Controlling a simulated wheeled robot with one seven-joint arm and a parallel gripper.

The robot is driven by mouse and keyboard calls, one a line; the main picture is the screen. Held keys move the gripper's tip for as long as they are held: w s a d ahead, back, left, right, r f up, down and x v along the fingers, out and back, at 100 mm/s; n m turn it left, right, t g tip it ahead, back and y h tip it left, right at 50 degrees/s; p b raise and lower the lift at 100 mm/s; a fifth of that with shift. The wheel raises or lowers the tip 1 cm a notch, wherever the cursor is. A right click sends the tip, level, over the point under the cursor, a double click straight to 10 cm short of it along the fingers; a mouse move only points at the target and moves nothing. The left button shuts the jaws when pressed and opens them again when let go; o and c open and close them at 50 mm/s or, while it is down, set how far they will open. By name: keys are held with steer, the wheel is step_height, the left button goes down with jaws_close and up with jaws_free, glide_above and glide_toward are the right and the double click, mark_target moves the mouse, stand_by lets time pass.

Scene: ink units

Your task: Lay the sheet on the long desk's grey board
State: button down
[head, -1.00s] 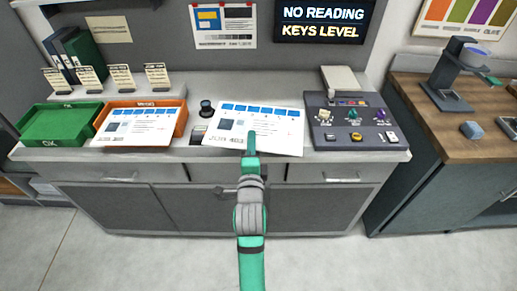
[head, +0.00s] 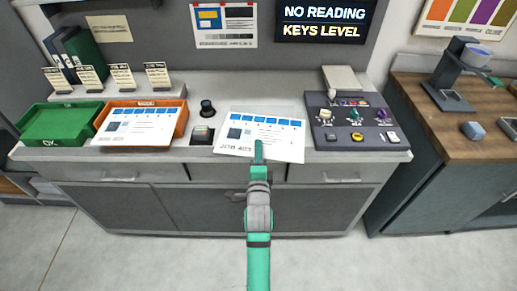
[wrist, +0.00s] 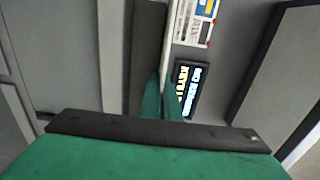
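A white sheet (head: 262,135) with a row of blue squares and "JOB 403" print shows in the head view over the middle of the long desk (head: 270,95). My gripper (head: 259,147) is at the sheet's near edge, its fingers closed on it. The sheet looks held out flat, slightly turned; I cannot tell its height above the desktop.
A dark control console (head: 355,125) with knobs stands close right of the sheet. A small black knob (head: 207,108) stands to the left. An orange tray (head: 181,127) holding another printed sheet (head: 138,126) and a green tray (head: 58,124) are farther left.

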steer(key=shift+f, duration=0.15)
steer(key=c, duration=2)
jaws_free()
steer(key=shift+s+d, duration=0.15)
steer(key=shift+d, duration=0.15)
